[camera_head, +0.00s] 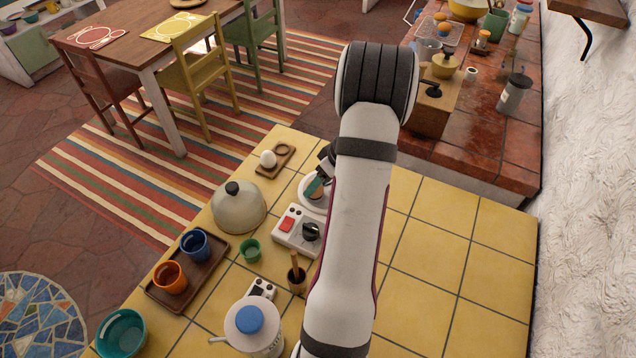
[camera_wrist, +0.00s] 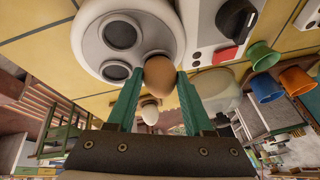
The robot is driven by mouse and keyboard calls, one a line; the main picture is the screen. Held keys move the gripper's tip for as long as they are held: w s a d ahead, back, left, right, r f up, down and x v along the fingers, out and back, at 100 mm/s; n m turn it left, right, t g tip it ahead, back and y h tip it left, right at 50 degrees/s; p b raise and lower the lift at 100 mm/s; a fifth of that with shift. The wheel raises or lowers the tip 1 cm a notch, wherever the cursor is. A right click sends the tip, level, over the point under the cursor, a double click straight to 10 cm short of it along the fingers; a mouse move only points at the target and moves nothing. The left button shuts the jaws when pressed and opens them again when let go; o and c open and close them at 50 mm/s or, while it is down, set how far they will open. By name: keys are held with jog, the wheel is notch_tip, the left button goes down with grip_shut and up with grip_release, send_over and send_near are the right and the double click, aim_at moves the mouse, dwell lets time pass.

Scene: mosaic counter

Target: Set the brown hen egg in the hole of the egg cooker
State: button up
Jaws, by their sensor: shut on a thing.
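The brown hen egg (camera_wrist: 160,74) is held between the green fingertips of my gripper (camera_wrist: 158,80) in the wrist view. The white egg cooker (camera_wrist: 90,52) lies just beyond it, with two dark round holes showing, one larger than the other. The egg overlaps the cooker's rim in this view; I cannot tell whether it touches the cooker. In the head view the cooker (camera_head: 305,190) is partly hidden by my arm. The egg (camera_head: 316,194) and my gripper (camera_head: 318,188) show small over the cooker there.
A white egg (camera_head: 267,158) sits on a small wooden board (camera_head: 271,170) behind the cooker. A control box (camera_head: 292,236) with a red switch and black knob adjoins it in front. A domed cover (camera_head: 238,208) and green cup (camera_head: 250,250) stand left. Tiles at right are clear.

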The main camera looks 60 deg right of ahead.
jog(key=o, duration=1.1)
jog(key=shift+c, duration=0.2)
jog(key=shift+r, duration=3.5)
